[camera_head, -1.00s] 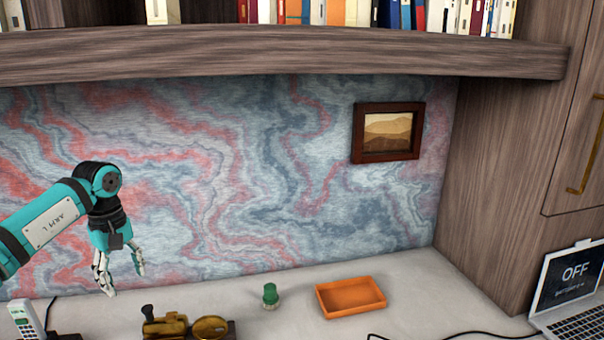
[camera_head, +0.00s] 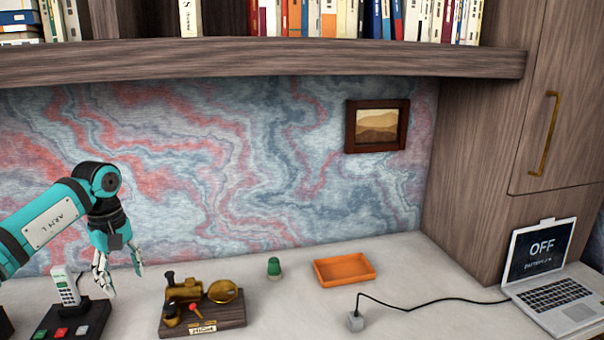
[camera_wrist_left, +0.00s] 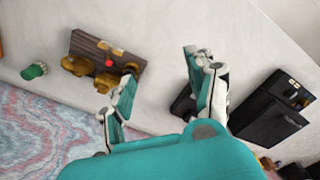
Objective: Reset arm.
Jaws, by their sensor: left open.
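My left gripper (camera_head: 120,272) is open and empty. In the head view it points down in the air above the left part of the desk, between the cordless phone and the brass ornament. In the left wrist view its two fingers (camera_wrist_left: 165,95) are spread apart, with pale desk surface between them. My right gripper does not show in either view.
A brass ornament on a wooden base (camera_head: 228,316) stands right of the gripper, and a phone (camera_head: 65,286) on a black base left of it. A green knob-like piece (camera_head: 274,268), an orange tray (camera_head: 345,270) and a laptop (camera_head: 545,270) stand farther right. A shelf (camera_head: 270,62) overhangs.

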